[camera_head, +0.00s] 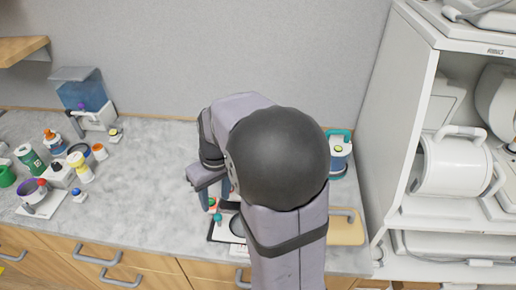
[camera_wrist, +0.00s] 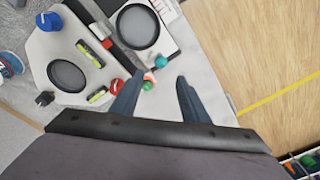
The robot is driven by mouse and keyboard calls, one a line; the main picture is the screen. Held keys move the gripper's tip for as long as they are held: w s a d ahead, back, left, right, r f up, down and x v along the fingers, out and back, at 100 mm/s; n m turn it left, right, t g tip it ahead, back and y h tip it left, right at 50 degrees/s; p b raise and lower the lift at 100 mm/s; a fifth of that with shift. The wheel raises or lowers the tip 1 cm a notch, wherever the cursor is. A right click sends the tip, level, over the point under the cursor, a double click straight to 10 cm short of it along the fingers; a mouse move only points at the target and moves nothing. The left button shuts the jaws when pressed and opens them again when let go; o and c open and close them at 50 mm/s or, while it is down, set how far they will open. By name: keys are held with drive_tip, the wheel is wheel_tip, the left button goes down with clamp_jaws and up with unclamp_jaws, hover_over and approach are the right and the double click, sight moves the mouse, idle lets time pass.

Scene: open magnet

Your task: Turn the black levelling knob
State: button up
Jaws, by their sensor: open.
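In the wrist view, a pale device (camera_wrist: 75,40) carries dark round plates, yellow-green level vials and several coloured knobs. A black knob (camera_wrist: 44,98) sits at its left corner, and a blue knob (camera_wrist: 48,21) is at its upper left. My gripper (camera_wrist: 160,80) is open and empty, with its fingers to the right of the black knob and apart from it. The left finger is close to a green and red knob (camera_wrist: 147,85), and a teal knob (camera_wrist: 160,61) lies just beyond the fingertips. In the head view, my arm hides most of the device.
Bottles and jars (camera_head: 70,165) stand on the left of the grey counter (camera_head: 150,195). A blue tank (camera_head: 82,92) is at the back left. A teal-handled device (camera_head: 338,155) stands behind my arm, and a white shelf unit (camera_head: 405,110) closes the right side.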

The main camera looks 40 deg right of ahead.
drive_tip(key=w+d+n+t+b, duration=0.1)
drive_tip(key=w+d+t+b, duration=0.3)
drive_tip(key=d, duration=0.9)
drive_tip(key=w+d+n+g+b, duration=0.15)
drive_tip(key=w+d, duration=0.45)
drive_tip(key=d, duration=0.8)
drive_tip(key=shift+m+t, duration=0.45)
drive_tip(key=shift+p+x, duration=0.8)
drive_tip(key=shift+x, duration=2.8)
drive_tip(key=shift+s+a, duration=0.1)
drive_tip(key=shift+s, duration=0.05)
clamp_jaws()
